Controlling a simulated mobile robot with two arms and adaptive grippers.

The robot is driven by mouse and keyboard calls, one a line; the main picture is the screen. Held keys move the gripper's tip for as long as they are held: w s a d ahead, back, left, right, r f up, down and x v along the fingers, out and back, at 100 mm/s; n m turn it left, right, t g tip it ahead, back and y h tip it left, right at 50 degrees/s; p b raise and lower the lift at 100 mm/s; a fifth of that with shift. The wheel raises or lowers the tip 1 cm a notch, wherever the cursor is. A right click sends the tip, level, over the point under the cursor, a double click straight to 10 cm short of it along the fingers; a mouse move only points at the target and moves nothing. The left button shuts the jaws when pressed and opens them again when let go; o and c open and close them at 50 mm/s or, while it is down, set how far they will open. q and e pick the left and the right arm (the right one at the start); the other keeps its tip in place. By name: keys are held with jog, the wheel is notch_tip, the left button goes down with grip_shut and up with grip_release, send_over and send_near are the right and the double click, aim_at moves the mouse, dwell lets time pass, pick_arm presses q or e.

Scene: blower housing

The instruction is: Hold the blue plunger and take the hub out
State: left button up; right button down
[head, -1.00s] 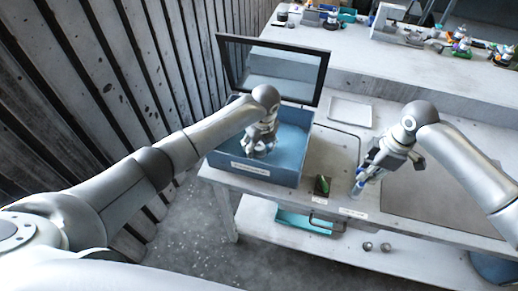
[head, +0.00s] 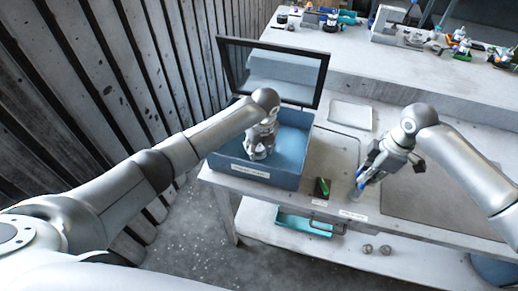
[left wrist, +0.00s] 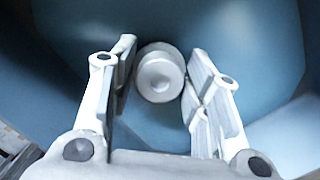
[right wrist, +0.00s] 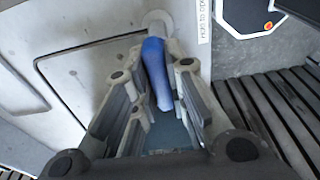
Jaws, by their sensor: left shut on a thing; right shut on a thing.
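The hub, a round silver knob (left wrist: 160,74), sits inside the blue box (head: 292,168) and shows between the fingers of my left gripper (left wrist: 158,85). In the head view my left gripper (head: 260,154) reaches down into the box and hides the hub. It is shut on the hub. The blue plunger (right wrist: 155,72) stands at the bench front, with a pale round end at its far side. My right gripper (right wrist: 160,105) is shut on it. In the head view the plunger (head: 360,181) shows below my right gripper (head: 366,174).
The box's framed lid (head: 232,62) stands open behind it. A dark block with a green switch (head: 323,187) sits between the box and the plunger. A shallow tray (head: 351,114) lies behind. A lower shelf holds a teal tray (head: 303,222) and small round parts (head: 367,249).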

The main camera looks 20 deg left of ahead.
aim_at(259, 148)
pick_arm(q)
notch_tip(259, 148, up, 13)
dwell(0.5)
jog(key=shift+s, duration=0.15)
jog(key=s, duration=1.3)
jog(key=shift+s, duration=0.4)
